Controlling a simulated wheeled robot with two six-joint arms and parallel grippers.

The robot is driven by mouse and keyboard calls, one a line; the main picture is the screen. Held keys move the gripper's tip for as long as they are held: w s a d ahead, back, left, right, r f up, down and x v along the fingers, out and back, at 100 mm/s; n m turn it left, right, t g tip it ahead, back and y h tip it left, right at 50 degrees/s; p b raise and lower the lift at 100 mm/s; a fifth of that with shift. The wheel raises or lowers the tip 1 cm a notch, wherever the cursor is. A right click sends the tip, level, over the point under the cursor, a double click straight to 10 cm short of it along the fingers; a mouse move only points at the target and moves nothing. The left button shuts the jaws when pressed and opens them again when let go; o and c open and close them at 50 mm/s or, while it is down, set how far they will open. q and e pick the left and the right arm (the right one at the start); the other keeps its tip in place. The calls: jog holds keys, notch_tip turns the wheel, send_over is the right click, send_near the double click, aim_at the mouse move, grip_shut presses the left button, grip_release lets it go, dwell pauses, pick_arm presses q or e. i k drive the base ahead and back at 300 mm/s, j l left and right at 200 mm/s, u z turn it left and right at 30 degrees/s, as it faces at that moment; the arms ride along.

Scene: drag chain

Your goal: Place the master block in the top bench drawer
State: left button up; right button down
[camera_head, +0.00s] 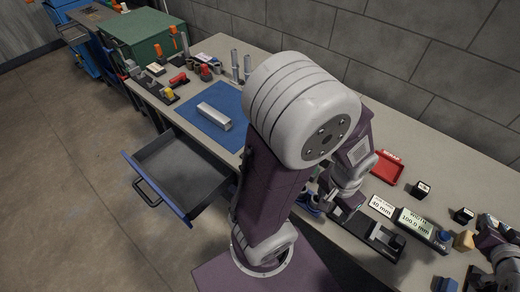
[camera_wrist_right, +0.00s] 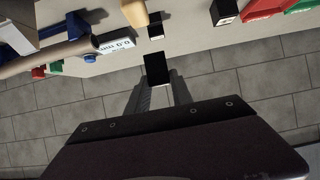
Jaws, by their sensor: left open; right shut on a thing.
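My right gripper (camera_wrist_right: 158,82) is shut on a black block (camera_wrist_right: 157,68) with a pale lower edge, clear of the bench. Its label is not readable, so I cannot tell for sure that it is the master block. In the head view my right arm shows only at the right edge. My left gripper (camera_head: 333,197) is open over the near side of the bench, partly hidden by my arm. The top bench drawer (camera_head: 180,172) is pulled out at the left, with a grey, empty-looking interior and a blue front with a dark handle.
My large left arm stands between the drawer and the right side.

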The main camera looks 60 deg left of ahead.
aim_at(191, 174)
jog(key=k+u, duration=0.1)
jog(key=u, duration=0.4)
jog(key=k+j+u, duration=0.1)
jog(key=u, duration=0.4)
jog(key=j+u, duration=0.2)
jog(key=u, duration=0.25)
jog(key=j+u, duration=0.2)
jog(key=u, duration=0.3)
jog(key=k+j+u, duration=0.1)
jog(key=u, duration=0.4)
jog(key=j+u, duration=0.25)
jog(key=u, duration=0.25)
jog(key=i, duration=0.05)
